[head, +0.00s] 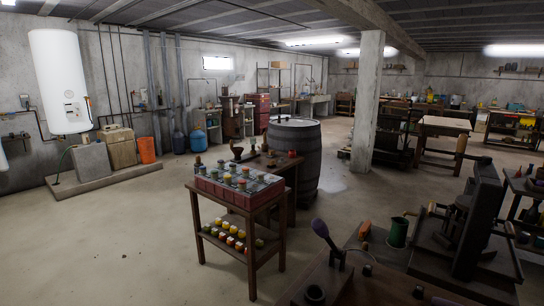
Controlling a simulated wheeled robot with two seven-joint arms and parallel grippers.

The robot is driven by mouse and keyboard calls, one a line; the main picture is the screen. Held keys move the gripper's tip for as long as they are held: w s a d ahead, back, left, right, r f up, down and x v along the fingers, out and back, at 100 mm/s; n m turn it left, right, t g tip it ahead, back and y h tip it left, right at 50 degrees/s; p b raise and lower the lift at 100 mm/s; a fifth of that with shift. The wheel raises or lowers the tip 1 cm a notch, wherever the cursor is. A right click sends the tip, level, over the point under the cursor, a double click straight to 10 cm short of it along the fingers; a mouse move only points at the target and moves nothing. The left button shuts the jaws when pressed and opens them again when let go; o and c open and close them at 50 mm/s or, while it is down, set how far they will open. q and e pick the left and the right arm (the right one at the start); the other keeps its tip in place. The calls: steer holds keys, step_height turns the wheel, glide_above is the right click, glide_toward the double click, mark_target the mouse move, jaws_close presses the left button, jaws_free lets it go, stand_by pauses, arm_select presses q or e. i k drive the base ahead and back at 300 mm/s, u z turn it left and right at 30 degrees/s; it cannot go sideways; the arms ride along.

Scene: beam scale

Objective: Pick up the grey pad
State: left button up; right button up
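I cannot make out a grey pad or a beam scale in the head view. Neither of my grippers shows in this view. A small wooden table (252,222) stands in the middle, with a red-sided tray (208,187) of several capped jars (242,184) on top. More small coloured jars (228,239) stand on its lower shelf.
A dark workbench (340,290) fills the lower right, with a tall black machine (480,220), a green mug (398,233) and a purple-handled tool (322,230). A barrel (305,150) and a concrete pillar (366,105) stand behind. The floor (90,245) at left is clear.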

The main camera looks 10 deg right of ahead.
mark_target(272, 154)
steer(key=u, duration=0.45)
steer(key=k, duration=0.5)
steer(key=u, duration=0.75)
steer(key=i, duration=4.85)
steer(key=z, duration=0.4)
steer(key=i, duration=2.25)
steer(key=z, duration=0.9)
steer(key=i, duration=1.3)
steer(key=z, duration=1.8)
steer(key=i, duration=1.3)
steer(key=z, duration=0.65)
